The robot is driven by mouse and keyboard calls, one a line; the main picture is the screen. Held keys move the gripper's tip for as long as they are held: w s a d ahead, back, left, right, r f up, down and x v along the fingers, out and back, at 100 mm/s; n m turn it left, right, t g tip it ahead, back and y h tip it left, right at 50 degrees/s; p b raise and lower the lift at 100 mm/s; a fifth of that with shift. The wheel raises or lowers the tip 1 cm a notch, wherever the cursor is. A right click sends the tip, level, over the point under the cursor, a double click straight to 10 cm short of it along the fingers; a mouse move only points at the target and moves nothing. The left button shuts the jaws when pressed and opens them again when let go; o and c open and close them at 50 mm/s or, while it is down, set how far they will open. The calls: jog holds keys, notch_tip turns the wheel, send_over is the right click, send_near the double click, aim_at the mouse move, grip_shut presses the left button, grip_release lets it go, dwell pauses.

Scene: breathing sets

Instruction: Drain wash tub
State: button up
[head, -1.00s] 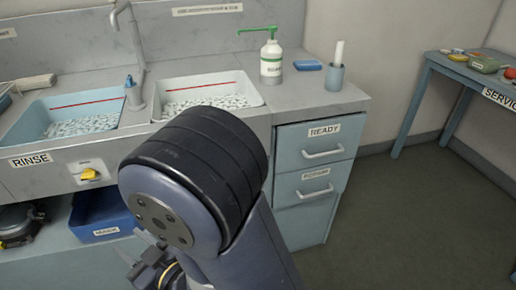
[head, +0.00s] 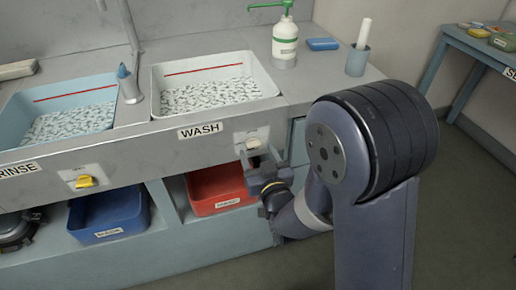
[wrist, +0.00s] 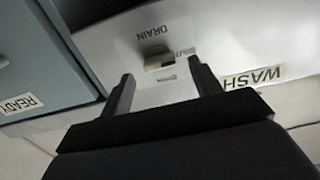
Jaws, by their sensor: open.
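The white wash tub (head: 262,78) is sunk in the counter above the WASH label (head: 200,130). It holds a liquid with white foam-like patches, below a red line. Its drain plate (head: 240,141) is on the counter front to the right of the label. In the wrist view a small beige drain knob (wrist: 160,63) sits on that plate, marked DRAIN. My gripper (head: 257,165) is in front of the plate. In the wrist view my gripper (wrist: 160,78) is open, with one finger on each side of the knob; I cannot tell whether they touch it.
The rinse tub (head: 20,122) is at left, with a yellow drain knob (head: 85,182) below. A blue bin (head: 120,222) and a red bin (head: 215,195) stand on the shelf under the counter. A soap bottle (head: 285,42) and blue-grey cup (head: 357,62) stand on top.

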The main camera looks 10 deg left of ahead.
jog(key=shift+x, duration=0.9)
jog(key=c, duration=1)
